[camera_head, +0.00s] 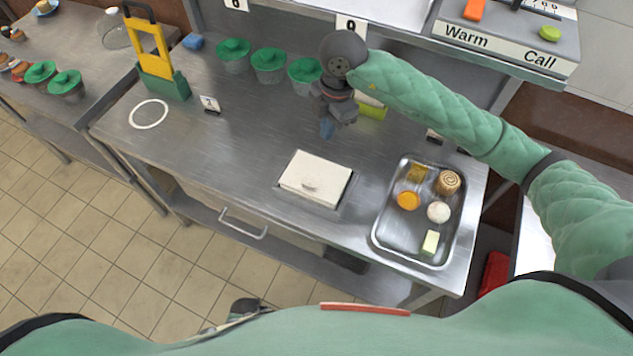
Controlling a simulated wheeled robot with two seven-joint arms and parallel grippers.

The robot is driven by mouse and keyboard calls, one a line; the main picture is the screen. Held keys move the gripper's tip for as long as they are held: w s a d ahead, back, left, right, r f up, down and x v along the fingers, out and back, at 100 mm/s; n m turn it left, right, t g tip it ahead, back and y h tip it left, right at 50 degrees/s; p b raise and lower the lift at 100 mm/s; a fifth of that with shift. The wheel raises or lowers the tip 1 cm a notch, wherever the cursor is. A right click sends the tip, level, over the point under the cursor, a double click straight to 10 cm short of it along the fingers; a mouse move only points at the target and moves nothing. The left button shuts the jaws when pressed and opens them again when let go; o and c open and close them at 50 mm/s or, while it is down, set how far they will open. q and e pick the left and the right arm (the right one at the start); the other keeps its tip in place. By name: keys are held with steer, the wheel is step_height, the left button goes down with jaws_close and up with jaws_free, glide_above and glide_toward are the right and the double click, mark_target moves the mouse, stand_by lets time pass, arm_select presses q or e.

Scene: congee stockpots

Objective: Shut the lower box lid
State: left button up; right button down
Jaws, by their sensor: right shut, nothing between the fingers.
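A white, flat lid (318,172) with a small handle on its near side lies over a rectangular opening in the steel counter. It looks flat or nearly flat; from this angle I cannot tell whether it is fully seated. My right gripper (327,129) hangs above the back part of the counter, behind the lid and apart from it. It points down, is shut and holds nothing.
A steel tray (378,237) with several food pieces stands right of the lid. Green-lidded pots (268,62) line the back. A yellow-and-green stand (160,75) and a white ring (149,114) are at left. A drawer handle (243,226) shows below the front edge.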

step_height(320, 180, up, 6)
steer(key=p, duration=0.3)
steer(key=shift+r, duration=0.25)
stand_by(0.5)
